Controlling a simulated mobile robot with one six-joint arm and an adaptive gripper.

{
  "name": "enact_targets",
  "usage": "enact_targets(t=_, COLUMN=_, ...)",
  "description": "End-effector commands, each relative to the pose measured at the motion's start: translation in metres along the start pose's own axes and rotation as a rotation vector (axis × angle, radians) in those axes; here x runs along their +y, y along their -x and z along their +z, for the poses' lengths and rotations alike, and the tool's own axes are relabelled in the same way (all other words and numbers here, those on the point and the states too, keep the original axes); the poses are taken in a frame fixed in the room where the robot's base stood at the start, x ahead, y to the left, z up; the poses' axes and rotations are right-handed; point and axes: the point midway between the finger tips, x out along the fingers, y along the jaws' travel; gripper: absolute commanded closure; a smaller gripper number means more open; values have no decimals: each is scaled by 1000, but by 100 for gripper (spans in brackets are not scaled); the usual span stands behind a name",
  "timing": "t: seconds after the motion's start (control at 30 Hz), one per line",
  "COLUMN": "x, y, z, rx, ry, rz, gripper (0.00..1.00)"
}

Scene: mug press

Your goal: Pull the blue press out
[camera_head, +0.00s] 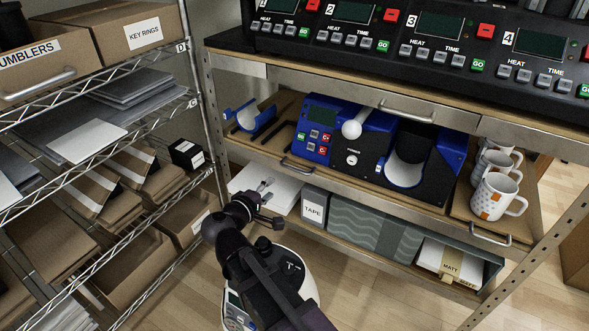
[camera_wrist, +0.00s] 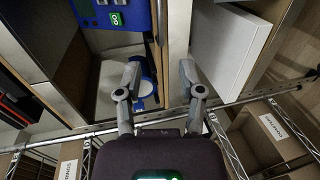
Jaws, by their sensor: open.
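The blue press (camera_head: 335,131) stands on a wooden shelf board in the middle bay, with a control panel, a white-knobbed lever and a curved white mug cradle (camera_head: 404,172). Part of the blue press also shows at the top of the wrist view (camera_wrist: 112,14). A metal handle (camera_head: 298,166) is on the front edge below the press. My gripper (camera_head: 266,189) is open and empty, in front of and below the press, left of that handle. In the wrist view its two fingers (camera_wrist: 160,78) are spread apart with nothing between them.
A separate blue cradle part (camera_head: 250,118) lies left of the press. White mugs (camera_head: 495,195) stand on the right, on a board with its own handle (camera_head: 492,236). A wire rack (camera_head: 190,104) stands close on the left.

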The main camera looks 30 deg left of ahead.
Motion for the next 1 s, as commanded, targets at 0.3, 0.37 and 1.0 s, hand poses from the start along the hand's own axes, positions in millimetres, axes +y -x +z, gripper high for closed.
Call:
enact_targets(t=0.3, x=-1, y=-14, z=0, rx=-3, ry=-1, rz=-1, gripper=50)
enact_targets(t=0.37, x=-1, y=-20, z=0, rx=-2, ry=-1, rz=-1, gripper=50)
enact_targets(t=1.0, x=-1, y=-111, z=-1, rx=-2, ry=-1, rz=0, gripper=50)
